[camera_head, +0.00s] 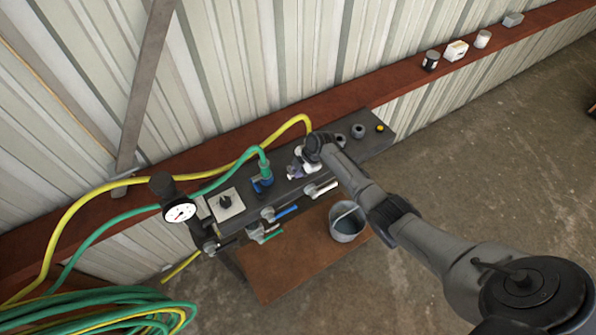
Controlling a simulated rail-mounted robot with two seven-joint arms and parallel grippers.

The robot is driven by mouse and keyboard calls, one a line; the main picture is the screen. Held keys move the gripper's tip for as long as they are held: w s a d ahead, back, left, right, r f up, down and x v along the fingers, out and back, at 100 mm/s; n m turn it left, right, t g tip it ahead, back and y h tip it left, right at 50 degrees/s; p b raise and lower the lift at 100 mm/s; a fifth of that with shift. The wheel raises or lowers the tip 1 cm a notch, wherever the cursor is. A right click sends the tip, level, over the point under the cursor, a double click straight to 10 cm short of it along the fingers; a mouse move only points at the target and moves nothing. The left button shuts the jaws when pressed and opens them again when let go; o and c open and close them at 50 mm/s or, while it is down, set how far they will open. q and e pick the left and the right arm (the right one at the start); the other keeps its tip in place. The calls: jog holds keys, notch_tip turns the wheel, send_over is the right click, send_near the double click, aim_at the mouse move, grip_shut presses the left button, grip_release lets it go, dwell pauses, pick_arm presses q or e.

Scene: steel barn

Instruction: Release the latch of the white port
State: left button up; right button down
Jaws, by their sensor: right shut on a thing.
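The white port (310,167) is on the dark manifold bench (375,148), at the end of the yellow hose (292,120). My right gripper (301,168) reaches it from the right and is shut on its latch part. The wrist covers much of the port, so the latch itself and the hose end are mostly hidden. My left gripper is not in view.
A blue port (262,184) with a green hose (225,178) stands to the left. A pressure gauge (180,212) is at the left end. White (322,190) and blue (286,213) levers stick out in front. A bucket (346,222) stands below.

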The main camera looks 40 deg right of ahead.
jog(key=shift+s+n, duration=0.1)
jog(key=shift+n, duration=0.2)
dwell(0.4)
jog(key=c, duration=1.4)
grip_release()
jog(key=shift+v, duration=6.9)
jog(key=shift+d, duration=0.1)
